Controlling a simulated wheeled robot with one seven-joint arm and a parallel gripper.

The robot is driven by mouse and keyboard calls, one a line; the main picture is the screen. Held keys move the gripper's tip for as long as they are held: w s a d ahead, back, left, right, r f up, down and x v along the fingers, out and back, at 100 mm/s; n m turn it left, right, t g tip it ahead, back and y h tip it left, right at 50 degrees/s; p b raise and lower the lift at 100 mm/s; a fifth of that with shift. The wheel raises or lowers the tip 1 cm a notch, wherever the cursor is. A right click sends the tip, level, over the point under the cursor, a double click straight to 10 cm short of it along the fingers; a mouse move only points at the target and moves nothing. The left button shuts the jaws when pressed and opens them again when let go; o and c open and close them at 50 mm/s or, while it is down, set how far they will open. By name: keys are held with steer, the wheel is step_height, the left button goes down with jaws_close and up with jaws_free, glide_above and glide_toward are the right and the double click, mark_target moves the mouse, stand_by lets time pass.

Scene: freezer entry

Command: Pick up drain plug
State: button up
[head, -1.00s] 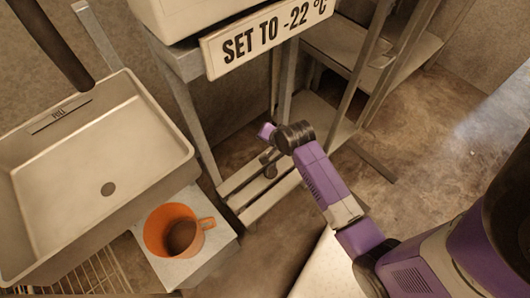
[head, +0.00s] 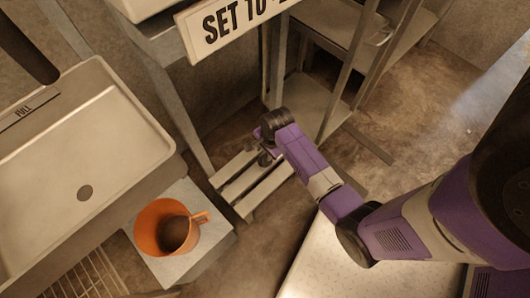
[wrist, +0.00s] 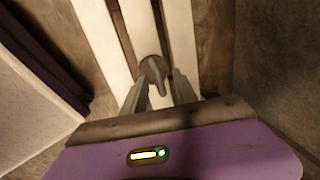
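A small grey-brown object that looks like the drain plug (wrist: 154,72) stands on the pale slatted rack in the wrist view, with a rounded top and a narrow part toward my gripper. My gripper (wrist: 160,92) points down at the rack. Its two fingers are apart, one on each side of the plug's near part, and I cannot see them touching it. In the head view the plug (head: 265,158) is a small dark shape on the slats (head: 240,178), partly hidden by my wrist.
A metal sink (head: 75,150) with a dark drain hole is at the left. An orange mug (head: 165,228) stands on a grey block (head: 205,240) beside it. A "SET TO" sign (head: 230,25) and metal shelf posts (head: 345,75) rise behind. Brown floor is open at right.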

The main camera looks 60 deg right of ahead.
steer(key=shift+w+f, duration=0.1)
steer(key=shift+f, duration=0.6)
jaws_close()
stand_by(0.9)
